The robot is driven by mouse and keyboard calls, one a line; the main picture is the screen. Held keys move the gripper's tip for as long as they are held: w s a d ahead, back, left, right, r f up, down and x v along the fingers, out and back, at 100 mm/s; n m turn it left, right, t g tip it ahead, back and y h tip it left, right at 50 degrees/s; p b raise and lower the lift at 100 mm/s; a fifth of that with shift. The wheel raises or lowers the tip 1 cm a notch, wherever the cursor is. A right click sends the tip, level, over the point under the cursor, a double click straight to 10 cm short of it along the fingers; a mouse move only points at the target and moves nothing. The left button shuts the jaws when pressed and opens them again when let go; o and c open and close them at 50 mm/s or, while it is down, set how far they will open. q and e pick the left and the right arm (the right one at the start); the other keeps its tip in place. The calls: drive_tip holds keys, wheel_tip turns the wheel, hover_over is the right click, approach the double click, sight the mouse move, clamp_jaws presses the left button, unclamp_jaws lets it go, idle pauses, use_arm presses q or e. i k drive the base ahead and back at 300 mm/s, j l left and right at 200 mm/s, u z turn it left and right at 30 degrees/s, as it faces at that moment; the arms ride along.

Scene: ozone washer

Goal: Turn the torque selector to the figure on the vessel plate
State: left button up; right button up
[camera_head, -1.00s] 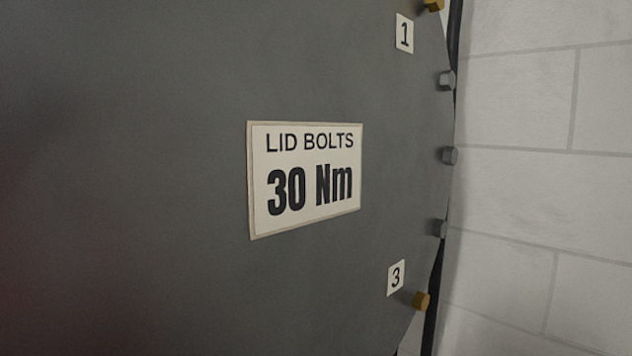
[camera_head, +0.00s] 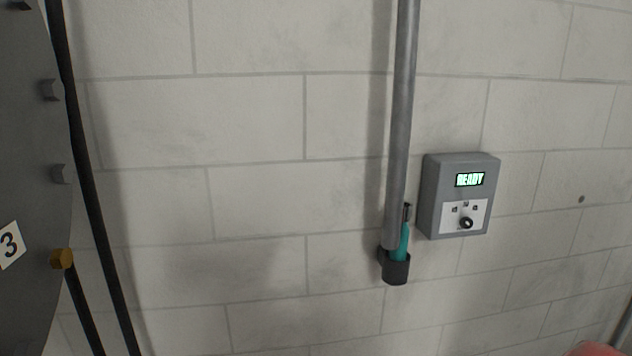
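The torque selector is a small round black knob (camera_head: 466,223) on the white dial plate of a grey wall box (camera_head: 430,198) at the right. Several small dark marks sit above the knob; their figures are too small to read. The box's display (camera_head: 469,180) reads READY in green. The vessel plate is out of view now; in the earlier frame it reads LID BOLTS 30 Nm. The vessel lid (camera_head: 22,150) shows at the left edge, with a label 3 (camera_head: 11,244) and a yellow bolt (camera_head: 62,258). Neither gripper is in view.
A teal-handled tool (camera_head: 402,243) stands in a black holder (camera_head: 396,271) left of the box. A grey vertical pipe (camera_head: 402,110) runs above the holder. Dark hoses (camera_head: 84,170) hang beside the lid. A blurred reddish shape (camera_head: 595,349) is at the bottom right.

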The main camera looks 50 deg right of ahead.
sight(466, 223)
drive_tip(key=z, duration=0.45)
drive_tip(key=k+z, duration=0.15)
drive_tip(key=z, duration=0.8)
drive_tip(key=i+j+z, duration=0.1)
drive_tip(key=z, duration=0.9)
